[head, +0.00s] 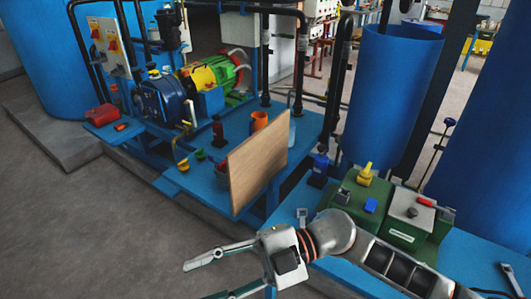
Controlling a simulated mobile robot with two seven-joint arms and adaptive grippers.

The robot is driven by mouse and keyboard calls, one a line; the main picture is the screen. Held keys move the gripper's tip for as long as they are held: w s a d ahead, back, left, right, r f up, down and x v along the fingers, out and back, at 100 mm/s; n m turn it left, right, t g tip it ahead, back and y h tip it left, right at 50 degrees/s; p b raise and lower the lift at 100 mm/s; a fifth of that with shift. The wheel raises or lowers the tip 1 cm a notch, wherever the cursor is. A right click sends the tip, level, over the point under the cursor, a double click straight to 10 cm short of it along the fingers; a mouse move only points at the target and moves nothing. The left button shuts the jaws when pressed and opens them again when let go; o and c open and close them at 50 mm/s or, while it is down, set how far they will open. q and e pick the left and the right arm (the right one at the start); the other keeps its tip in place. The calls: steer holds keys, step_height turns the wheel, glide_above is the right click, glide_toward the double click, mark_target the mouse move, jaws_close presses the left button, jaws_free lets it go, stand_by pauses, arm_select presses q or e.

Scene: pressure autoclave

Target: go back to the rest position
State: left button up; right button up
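My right arm comes in from the lower right, over the edge of the blue platform (287,213). Its gripper (197,281) points left over the bare grey floor. The two fingers are spread apart, with only floor visible between them, and the lower finger is partly cut by the bottom edge. The gripper is empty and appears apart from all objects. My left gripper is out of view.
A wooden board (257,163) stands upright on the platform edge. A green box (357,205) and a grey-topped green box (411,216) sit beside my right arm. Blue tanks (390,95) rise behind. A green-yellow motor (213,76) stands further back. Floor at left is clear.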

steer(key=w+r+m+t+y, duration=0.4)
steer(key=t+y, duration=0.1)
steer(key=w+d+f+m+t+h, duration=0.35)
steer(key=w+d+m+t, duration=0.45)
steer(key=m+t, duration=0.4)
steer(key=d+f+m+t+h, duration=0.1)
steer(key=d+f+m+h, duration=0.3)
steer(key=f, duration=0.7)
steer(key=d+f+m+t+h, duration=0.2)
steer(key=d+f+m+h, duration=0.3)
steer(key=d+f+h, duration=0.3)
steer(key=d+f, duration=0.3)
steer(key=shift+s+d+f+m+h, duration=0.3)
steer(key=shift+d+f+h, duration=0.05)
steer(key=shift+f, duration=0.05)
steer(key=s+d+f+g+h, duration=0.1)
steer(key=s+d+f, duration=0.1)
steer(key=s+f, duration=0.1)
steer(key=s+d+f+m+g, duration=0.1)
steer(key=s+d+f, duration=0.1)
steer(key=s+f, duration=0.1)
steer(key=s+d+f+g+h, duration=0.1)
steer(key=s+d+f, duration=0.1)
steer(key=f, duration=0.3)
steer(key=shift+s+d+h, duration=0.3)
steer(key=shift+s, duration=0.55)
steer(key=shift+c, duration=0.3)
